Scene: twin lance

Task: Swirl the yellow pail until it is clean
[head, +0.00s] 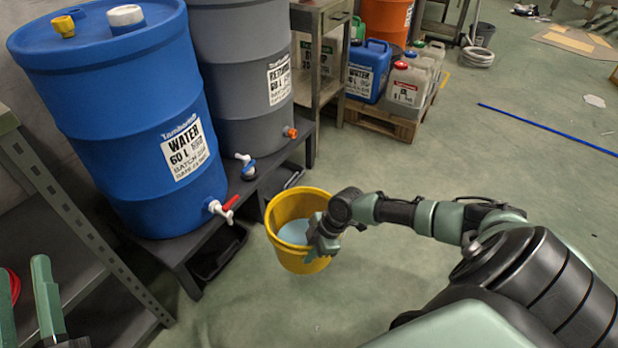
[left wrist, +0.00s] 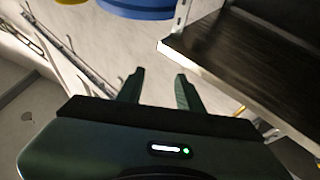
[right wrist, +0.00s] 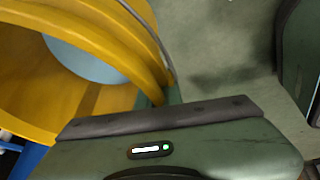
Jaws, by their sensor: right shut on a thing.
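The yellow pail (head: 284,207) is in the middle of the head view, in front of the dark barrel stand, with pale blue liquid inside. It seems to be held above the floor and looks slightly tilted. My right gripper (head: 318,241) is shut on the pail's right side. In the right wrist view the pail (right wrist: 110,35) fills the upper left, with its liquid and a thin grey handle showing; the fingertips are mostly hidden. My left gripper (left wrist: 160,82) is open and empty in the left wrist view, near a dark shelf.
A blue water barrel (head: 110,110) with a red-handled tap (head: 225,207) and a grey barrel (head: 240,75) stand on a dark stand (head: 182,262). A metal shelf (head: 85,220) is at the left. Canisters stand on a pallet (head: 385,119) behind. Floor right of the pail is mostly clear.

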